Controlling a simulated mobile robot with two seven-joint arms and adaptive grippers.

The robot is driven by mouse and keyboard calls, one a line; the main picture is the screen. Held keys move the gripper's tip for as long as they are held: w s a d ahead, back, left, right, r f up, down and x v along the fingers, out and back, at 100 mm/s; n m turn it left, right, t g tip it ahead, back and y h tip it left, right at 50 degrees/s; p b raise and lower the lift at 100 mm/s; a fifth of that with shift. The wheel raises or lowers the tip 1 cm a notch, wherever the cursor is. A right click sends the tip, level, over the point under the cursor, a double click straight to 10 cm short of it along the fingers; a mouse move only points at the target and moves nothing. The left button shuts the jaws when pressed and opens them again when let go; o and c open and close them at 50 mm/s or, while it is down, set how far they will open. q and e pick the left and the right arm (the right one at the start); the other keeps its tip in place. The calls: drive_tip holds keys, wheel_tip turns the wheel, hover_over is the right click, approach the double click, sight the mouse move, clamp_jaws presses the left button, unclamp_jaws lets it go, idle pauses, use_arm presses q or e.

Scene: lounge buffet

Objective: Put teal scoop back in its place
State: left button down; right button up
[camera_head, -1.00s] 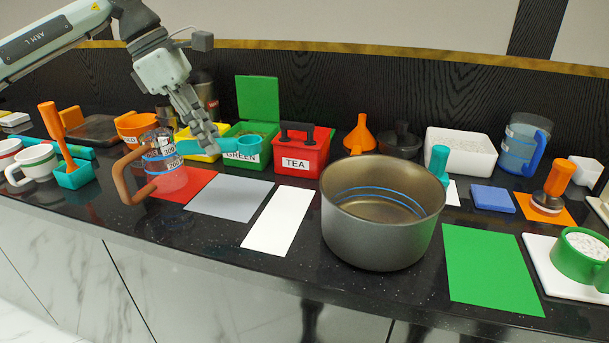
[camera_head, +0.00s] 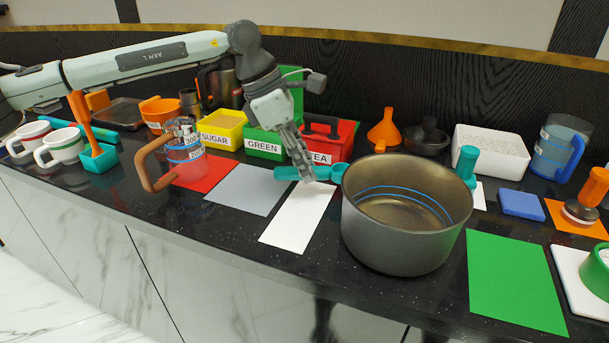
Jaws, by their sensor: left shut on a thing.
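The teal scoop (camera_head: 340,171) is held by my left gripper (camera_head: 308,180), which is shut on it. The scoop lies roughly level, with its bowl to the right and its handle to the left. It appears just above the far end of the white mat (camera_head: 297,220), in front of the red TEA box (camera_head: 345,142) and to the left of the large grey pot (camera_head: 372,235). Whether it touches the mat cannot be told. My right gripper is not in view.
The open green GREEN box (camera_head: 263,148) and yellow SUGAR box (camera_head: 220,128) stand behind. A measuring jug (camera_head: 184,158) stands on the red mat at left. The grey mat (camera_head: 245,190) and green mat (camera_head: 515,275) are bare. An orange funnel (camera_head: 384,130) stands behind the pot.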

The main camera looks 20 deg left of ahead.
use_arm(q)
drive_tip(key=shift+f, duration=1.6)
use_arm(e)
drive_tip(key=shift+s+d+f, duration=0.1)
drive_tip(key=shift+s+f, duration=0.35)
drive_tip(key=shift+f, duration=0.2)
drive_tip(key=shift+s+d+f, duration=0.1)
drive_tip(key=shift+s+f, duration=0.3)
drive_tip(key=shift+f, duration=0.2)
use_arm(q)
drive_tip(key=shift+f, duration=0.1)
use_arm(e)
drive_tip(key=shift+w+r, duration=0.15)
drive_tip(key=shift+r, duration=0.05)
use_arm(q)
drive_tip(key=c, duration=1.4)
unclamp_jaws()
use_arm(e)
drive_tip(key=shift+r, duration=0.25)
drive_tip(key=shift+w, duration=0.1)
